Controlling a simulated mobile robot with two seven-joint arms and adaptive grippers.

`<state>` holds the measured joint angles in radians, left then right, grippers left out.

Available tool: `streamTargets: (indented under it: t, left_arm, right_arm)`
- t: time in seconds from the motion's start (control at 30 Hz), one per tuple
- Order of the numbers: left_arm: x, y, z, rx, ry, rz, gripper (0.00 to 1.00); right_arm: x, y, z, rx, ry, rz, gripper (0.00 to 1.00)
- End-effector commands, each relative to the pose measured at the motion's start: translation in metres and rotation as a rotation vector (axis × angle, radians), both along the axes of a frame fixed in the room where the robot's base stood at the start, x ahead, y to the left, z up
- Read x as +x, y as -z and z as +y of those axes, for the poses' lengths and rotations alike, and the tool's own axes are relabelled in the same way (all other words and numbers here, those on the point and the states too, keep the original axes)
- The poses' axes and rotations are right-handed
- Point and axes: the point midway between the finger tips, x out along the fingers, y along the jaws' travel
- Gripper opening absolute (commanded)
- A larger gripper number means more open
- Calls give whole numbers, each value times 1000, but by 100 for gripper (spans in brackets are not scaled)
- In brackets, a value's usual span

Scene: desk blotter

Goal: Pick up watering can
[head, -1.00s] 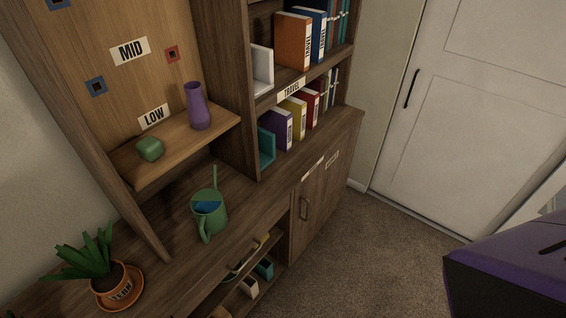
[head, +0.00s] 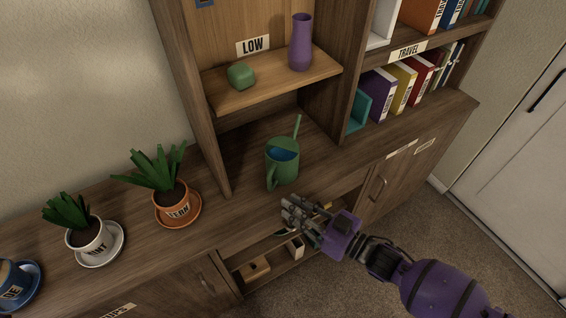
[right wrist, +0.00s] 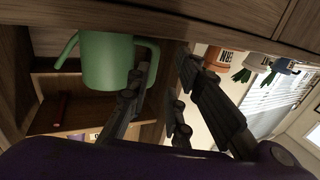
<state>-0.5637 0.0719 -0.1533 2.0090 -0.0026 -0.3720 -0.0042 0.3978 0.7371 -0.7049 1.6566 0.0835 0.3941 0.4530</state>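The green watering can (head: 283,168) stands upright on the wooden counter, its thin spout pointing up toward the back and blue inside its opening. It also shows in the right wrist view (right wrist: 104,62), beyond the fingers and mostly left of them. Its handle is partly behind one finger there. My right gripper (head: 287,208) is open and empty near the counter's front edge, just in front of the can. Its spread fingers also show in the right wrist view (right wrist: 168,72). I cannot tell whether they touch the handle. My left gripper is not in view.
Potted plants on saucers (head: 177,200) (head: 87,232) stand on the counter to the left. Books (head: 402,86) stand at the right. An open compartment with small boxes (head: 256,268) lies below.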

Motion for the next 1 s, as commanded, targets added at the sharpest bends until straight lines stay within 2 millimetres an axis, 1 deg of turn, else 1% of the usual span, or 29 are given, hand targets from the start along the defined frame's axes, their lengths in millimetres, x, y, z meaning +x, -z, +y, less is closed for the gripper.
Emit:
streamTargets:
  t: [0.1, 0.23, 0.47, 0.7, 0.8, 1.0]
  left_arm:
    - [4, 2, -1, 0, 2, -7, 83]
    - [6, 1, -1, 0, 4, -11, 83]
    - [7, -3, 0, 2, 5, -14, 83]
    - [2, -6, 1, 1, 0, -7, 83]
    - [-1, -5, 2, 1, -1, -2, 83]
    - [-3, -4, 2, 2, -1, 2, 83]
  right_arm:
    - [9, -6, 0, 4, -45, -24, 20]
    - [15, -11, 4, 9, -61, -34, 20]
    - [30, -11, 25, 9, -59, -34, 20]
    - [52, -6, 52, 9, -58, -35, 20]
    - [57, -6, 60, 9, -59, -34, 20]
    - [59, -4, 62, 7, -58, -33, 20]
